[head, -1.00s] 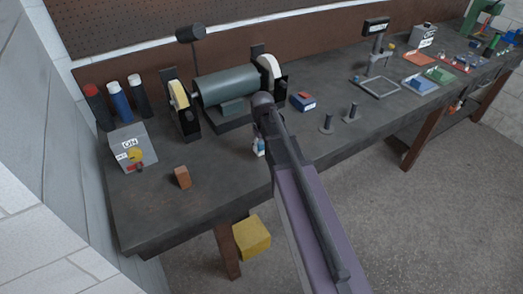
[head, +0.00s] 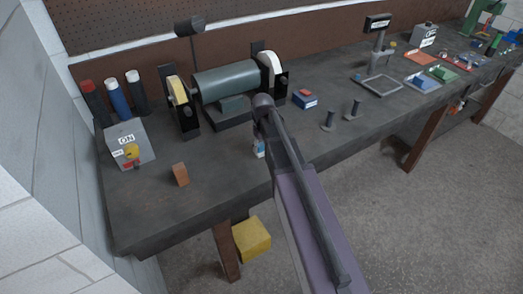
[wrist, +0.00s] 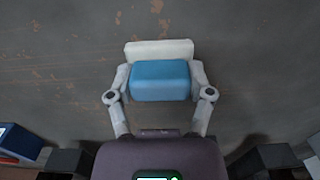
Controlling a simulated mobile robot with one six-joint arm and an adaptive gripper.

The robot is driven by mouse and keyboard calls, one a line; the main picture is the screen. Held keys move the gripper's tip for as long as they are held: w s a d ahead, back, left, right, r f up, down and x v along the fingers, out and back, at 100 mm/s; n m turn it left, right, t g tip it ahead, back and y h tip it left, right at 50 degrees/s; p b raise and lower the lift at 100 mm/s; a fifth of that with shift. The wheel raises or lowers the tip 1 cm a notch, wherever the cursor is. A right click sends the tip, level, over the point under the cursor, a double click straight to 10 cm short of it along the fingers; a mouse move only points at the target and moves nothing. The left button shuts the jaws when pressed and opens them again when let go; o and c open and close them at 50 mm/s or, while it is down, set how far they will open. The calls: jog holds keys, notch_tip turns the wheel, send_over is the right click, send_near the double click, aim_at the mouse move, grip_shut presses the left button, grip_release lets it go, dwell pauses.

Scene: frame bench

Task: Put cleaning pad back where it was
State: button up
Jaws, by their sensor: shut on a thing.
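The cleaning pad (wrist: 160,80), a blue block with a white layer along its far side, is between the two fingers of my gripper (wrist: 161,88) in the wrist view. The fingers press on its left and right ends. Bare dark bench top shows behind it; I cannot tell whether the pad touches the bench. In the head view only a small white and blue bit of the pad (head: 259,148) shows beside my arm, near the bench's front edge. My arm hides most of the gripper there.
The bench grinder (head: 224,84) stands behind my arm. A blue and red block (head: 305,99) and two grey pegs (head: 329,121) are to the right. A brown block (head: 180,175) and a grey switch box (head: 130,145) are left. A yellow block (head: 252,237) is below the bench edge.

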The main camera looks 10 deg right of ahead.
aim_at(262, 143)
jog(key=shift+f, duration=0.25)
jog(key=o, duration=1.1)
jog(key=shift+r, duration=0.1)
notch_tip(262, 143, up, 12)
jog(key=p, duration=1.2)
jog(key=shift+r, duration=0.1)
dwell(0.3)
jog(key=s+m, duration=0.1)
jog(key=s, duration=0.4)
jog(key=s+m, duration=0.1)
jog(key=s, duration=0.4)
jog(key=s+m, duration=0.1)
jog(key=s, duration=0.5)
jog(key=shift+a+m, duration=0.15)
jog(key=shift+m, duration=0.15)
